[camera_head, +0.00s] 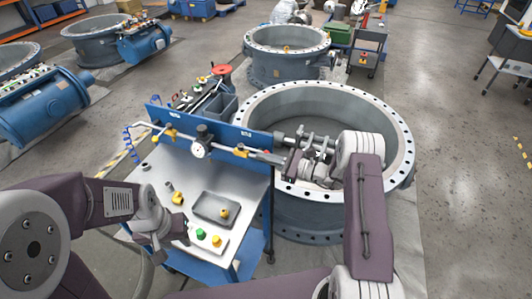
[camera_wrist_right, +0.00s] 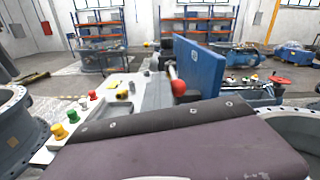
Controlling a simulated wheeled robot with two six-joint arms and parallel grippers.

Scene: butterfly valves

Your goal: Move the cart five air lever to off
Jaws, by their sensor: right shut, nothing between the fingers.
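The blue cart (camera_head: 262,190) stands in the middle of the head view, with a blue upright panel and a metal top. A pipe with a round gauge (camera_head: 200,149) runs along the panel. One yellow lever (camera_head: 171,134) is on its left part and another yellow lever (camera_head: 241,151) on its right part. I cannot tell which is the air lever. My right gripper (camera_head: 268,157) is shut and empty at the panel's right end, close to the right yellow lever; contact is unclear. My left gripper (camera_head: 178,232) is over the cart's left front; its fingers are unclear.
On the cart top are a grey tray (camera_head: 207,208), a green button (camera_head: 200,234) and a yellow button (camera_head: 216,240). A large flanged valve ring (camera_head: 300,210) stands close on the right. A red-knobbed part (camera_wrist_right: 179,87) shows beside the panel in the right wrist view.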

